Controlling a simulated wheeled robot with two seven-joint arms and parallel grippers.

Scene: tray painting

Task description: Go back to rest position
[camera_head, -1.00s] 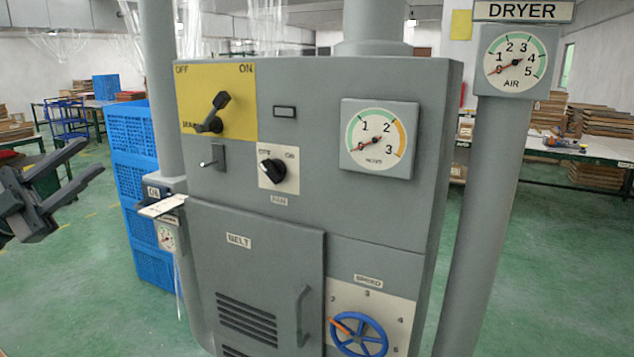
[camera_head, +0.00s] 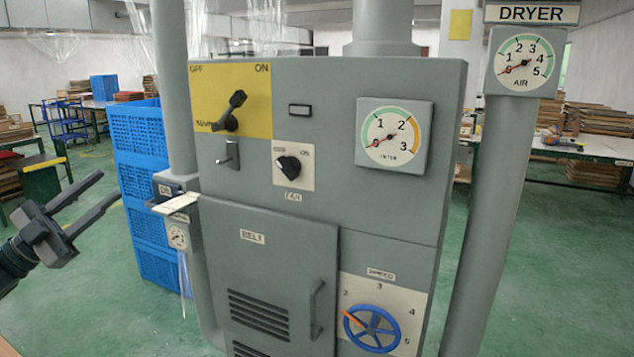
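My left gripper (camera_head: 98,196) is at the left edge of the head view, its two dark fingers spread apart with nothing between them. It is in the air, left of the grey machine cabinet (camera_head: 345,215) and apart from it. My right gripper is not in view. The cabinet carries a black lever (camera_head: 230,111) on a yellow OFF/ON plate, a small toggle (camera_head: 230,154), a black fan knob (camera_head: 289,167), a round gauge (camera_head: 394,137) and a blue speed wheel (camera_head: 371,328). The belt door (camera_head: 270,275) looks shut.
A stack of blue crates (camera_head: 138,150) stands behind, between my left gripper and the cabinet. A grey post with the DRYER air gauge (camera_head: 525,62) is on the right. Tables with stacked boards (camera_head: 598,130) stand farther back. Green floor is open at the right.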

